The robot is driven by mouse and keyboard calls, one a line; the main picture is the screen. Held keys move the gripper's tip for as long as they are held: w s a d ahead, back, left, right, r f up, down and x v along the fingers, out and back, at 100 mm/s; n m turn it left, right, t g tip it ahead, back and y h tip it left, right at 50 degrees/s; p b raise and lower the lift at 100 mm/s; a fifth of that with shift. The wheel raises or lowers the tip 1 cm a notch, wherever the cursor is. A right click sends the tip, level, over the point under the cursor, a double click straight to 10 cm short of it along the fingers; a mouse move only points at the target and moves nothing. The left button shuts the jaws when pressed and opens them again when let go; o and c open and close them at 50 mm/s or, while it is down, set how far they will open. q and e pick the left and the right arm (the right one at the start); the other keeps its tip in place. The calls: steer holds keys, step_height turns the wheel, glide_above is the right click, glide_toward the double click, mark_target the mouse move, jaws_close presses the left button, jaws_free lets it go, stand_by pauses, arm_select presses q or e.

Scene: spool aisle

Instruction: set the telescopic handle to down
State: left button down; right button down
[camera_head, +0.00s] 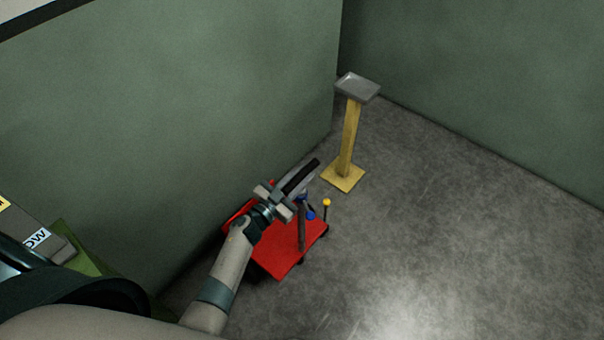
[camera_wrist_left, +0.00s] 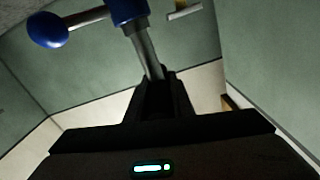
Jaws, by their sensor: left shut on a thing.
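A red cart (camera_head: 275,250) stands on the floor by the green wall. A dark upright tube (camera_head: 301,232) rises from its deck to a blue collar with a blue ball knob (camera_head: 310,215). In the left wrist view the blue ball (camera_wrist_left: 47,29) sits beside the collar (camera_wrist_left: 125,8), and a grey handle tube (camera_wrist_left: 147,52) runs from the collar between my fingers. My left gripper (camera_head: 300,178) is above the deck, shut on the handle tube near the collar; it also shows in the wrist view (camera_wrist_left: 157,100). The gripper partly hides the handle's top. My right gripper is out of view.
A yellow post (camera_head: 350,138) with a grey top plate stands behind the cart. A thin rod with a yellow ball (camera_head: 326,202) rises at the cart's right edge. The green wall (camera_head: 180,130) is close on the left. The floor to the right is clear.

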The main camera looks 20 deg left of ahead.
arm_select(q)
steer(key=shift+s+f, duration=0.1)
steer(key=shift+f, duration=0.15)
steer(key=c, duration=1.6)
jaws_free()
steer(key=shift+f, duration=0.1)
steer(key=shift+o, duration=0.2)
steer(key=shift+r, duration=0.2)
